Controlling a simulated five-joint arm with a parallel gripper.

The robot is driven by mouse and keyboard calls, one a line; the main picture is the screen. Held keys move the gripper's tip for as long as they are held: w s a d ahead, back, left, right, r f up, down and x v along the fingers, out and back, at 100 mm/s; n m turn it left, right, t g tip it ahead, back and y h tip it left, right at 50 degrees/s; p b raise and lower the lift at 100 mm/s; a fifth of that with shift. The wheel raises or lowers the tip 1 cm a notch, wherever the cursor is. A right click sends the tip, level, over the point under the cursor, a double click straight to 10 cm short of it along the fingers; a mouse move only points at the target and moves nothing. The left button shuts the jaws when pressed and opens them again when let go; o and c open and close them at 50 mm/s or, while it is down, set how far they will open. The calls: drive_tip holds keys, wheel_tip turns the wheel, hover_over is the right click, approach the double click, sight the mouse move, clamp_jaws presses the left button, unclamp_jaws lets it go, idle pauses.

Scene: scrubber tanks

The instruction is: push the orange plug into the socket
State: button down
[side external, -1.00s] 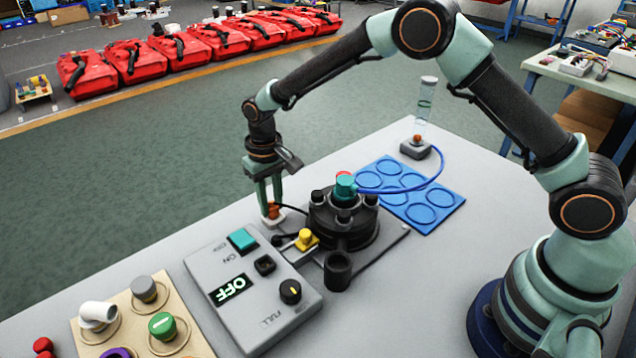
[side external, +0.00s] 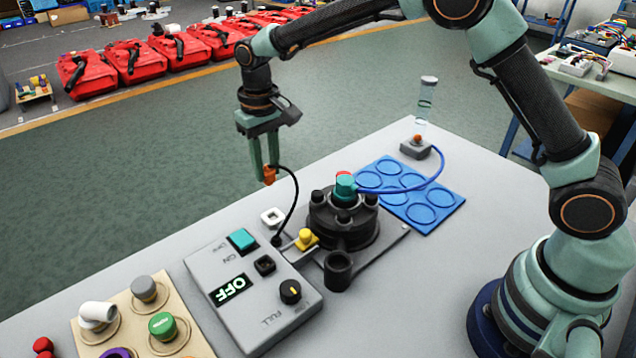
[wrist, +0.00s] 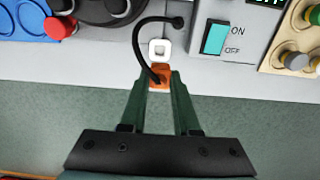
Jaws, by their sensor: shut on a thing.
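My gripper (side external: 268,174) is shut on the orange plug (side external: 269,175) and holds it in the air, above and behind the table's far edge in the side view. In the wrist view, the plug (wrist: 160,76) sits between the green fingertips (wrist: 160,82), with a black cable looping from it. A white square holder (side external: 272,217) stands empty on the table below the plug. The socket is empty. The box display reads OFF.
A black round pump (side external: 343,220) with a teal cap and blue hose stands right of the box, with a yellow knob (side external: 306,239) between. A beige board (side external: 140,320) with caps lies left. A blue mat (side external: 410,195) lies behind.

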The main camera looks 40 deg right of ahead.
drive_tip(key=shift+s+a, duration=0.1)
drive_tip(key=s+a, duration=0.9)
drive_tip(key=s, duration=0.2)
drive_tip(key=shift+s+a, duration=0.15)
drive_tip(key=shift+s, duration=0.05)
idle(0.4)
drive_tip(key=shift+f, duration=0.15)
drive_tip(key=shift+f, duration=2.15)
drive_tip(key=shift+f, duration=0.5)
drive_tip(key=shift+f, duration=0.45)
drive_tip(key=shift+c, duration=0.4)
unclamp_jaws()
